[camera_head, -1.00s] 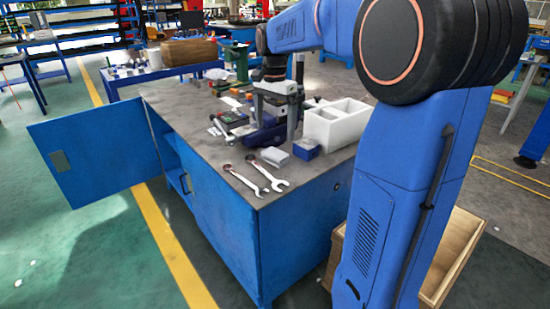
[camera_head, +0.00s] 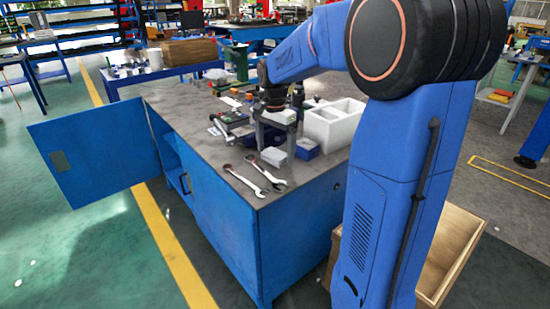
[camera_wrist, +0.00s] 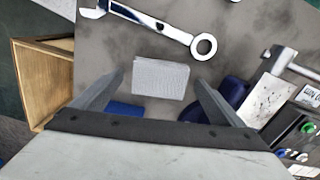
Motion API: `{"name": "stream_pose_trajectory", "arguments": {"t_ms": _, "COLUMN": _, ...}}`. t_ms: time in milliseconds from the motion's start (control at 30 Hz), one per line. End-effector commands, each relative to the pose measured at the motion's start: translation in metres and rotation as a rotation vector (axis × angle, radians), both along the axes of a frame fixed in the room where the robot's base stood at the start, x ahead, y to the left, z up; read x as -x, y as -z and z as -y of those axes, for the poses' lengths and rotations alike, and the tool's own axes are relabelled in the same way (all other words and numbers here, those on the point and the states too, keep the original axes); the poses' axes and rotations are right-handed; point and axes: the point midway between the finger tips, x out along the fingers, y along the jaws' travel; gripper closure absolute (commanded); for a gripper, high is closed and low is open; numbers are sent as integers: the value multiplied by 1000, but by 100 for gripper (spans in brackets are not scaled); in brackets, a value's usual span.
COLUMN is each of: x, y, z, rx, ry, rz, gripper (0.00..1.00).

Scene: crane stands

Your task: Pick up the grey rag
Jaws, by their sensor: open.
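The grey rag (camera_head: 274,157) is a small, light grey, folded block lying on the dark bench top (camera_head: 193,106) near its front right corner. In the wrist view the rag (camera_wrist: 160,79) shows whole, ahead of and between my two fingers. My gripper (camera_head: 275,142) points down over it, fingers spread and empty. In the wrist view my gripper (camera_wrist: 160,80) has one finger on each side of the rag, with gaps. I cannot tell the exact height left between fingertips and rag.
Two wrenches (camera_head: 257,182) lie left of the rag near the bench edge. A small blue box (camera_head: 307,149) and a white divided bin (camera_head: 333,124) stand close on the right. Tools crowd the bench behind. A wooden crate (camera_head: 462,254) is on the floor.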

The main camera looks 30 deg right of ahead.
Motion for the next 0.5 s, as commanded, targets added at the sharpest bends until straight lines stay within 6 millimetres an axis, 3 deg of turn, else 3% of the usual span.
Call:
{"name": "stream_pose_trajectory", "arguments": {"t_ms": 100, "x": 0, "y": 0, "z": 0, "rx": 0, "ry": 0, "rz": 0, "gripper": 10}}
{"name": "stream_pose_trajectory", "arguments": {"t_ms": 267, "x": 0, "y": 0, "z": 0, "rx": 0, "ry": 0, "rz": 0, "gripper": 48}}
{"name": "stream_pose_trajectory", "arguments": {"t_ms": 300, "x": 0, "y": 0, "z": 0, "rx": 0, "ry": 0, "rz": 0, "gripper": 52}}
{"name": "stream_pose_trajectory", "arguments": {"t_ms": 500, "x": 0, "y": -1, "z": 0, "rx": 0, "ry": 0, "rz": 0, "gripper": 52}}
